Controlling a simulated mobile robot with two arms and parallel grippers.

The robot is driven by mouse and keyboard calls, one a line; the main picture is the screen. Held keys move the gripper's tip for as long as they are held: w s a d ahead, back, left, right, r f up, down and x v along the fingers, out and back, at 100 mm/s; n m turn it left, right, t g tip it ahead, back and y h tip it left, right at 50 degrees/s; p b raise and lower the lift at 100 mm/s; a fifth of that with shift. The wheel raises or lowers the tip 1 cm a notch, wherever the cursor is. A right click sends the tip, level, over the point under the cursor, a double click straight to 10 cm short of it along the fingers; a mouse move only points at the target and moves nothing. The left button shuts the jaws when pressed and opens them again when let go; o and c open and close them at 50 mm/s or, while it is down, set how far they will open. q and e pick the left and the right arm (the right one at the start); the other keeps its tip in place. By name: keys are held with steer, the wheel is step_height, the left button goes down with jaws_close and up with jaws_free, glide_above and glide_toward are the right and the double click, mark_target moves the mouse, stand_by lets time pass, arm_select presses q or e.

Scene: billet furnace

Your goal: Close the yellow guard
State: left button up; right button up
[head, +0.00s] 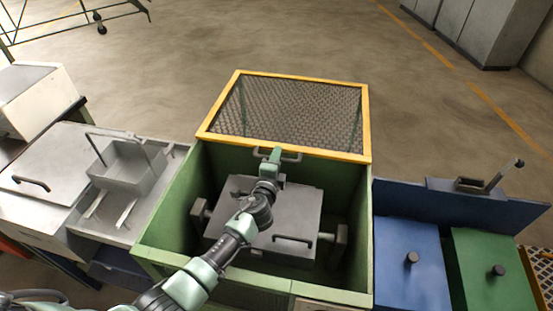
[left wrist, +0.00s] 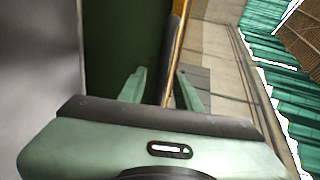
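The yellow guard (head: 287,112) is a yellow frame with dark mesh. It stands open at the far side of the green box (head: 168,222), leaning back. A grey handle (head: 291,156) sits at its near edge. My left gripper (head: 275,153) reaches over the box to this handle. In the left wrist view the fingers of my left gripper (left wrist: 161,90) are apart, with the guard's yellow edge (left wrist: 174,62) showing between and beyond them. I cannot tell whether they touch the handle. My right gripper is not in view.
Inside the box is a grey lidded block (head: 310,215) under my left arm. A grey metal basket (head: 130,168) stands on the left bench. The floor behind the guard is clear.

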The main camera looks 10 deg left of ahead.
arm_select(q)
jaws_close()
stand_by(1.3)
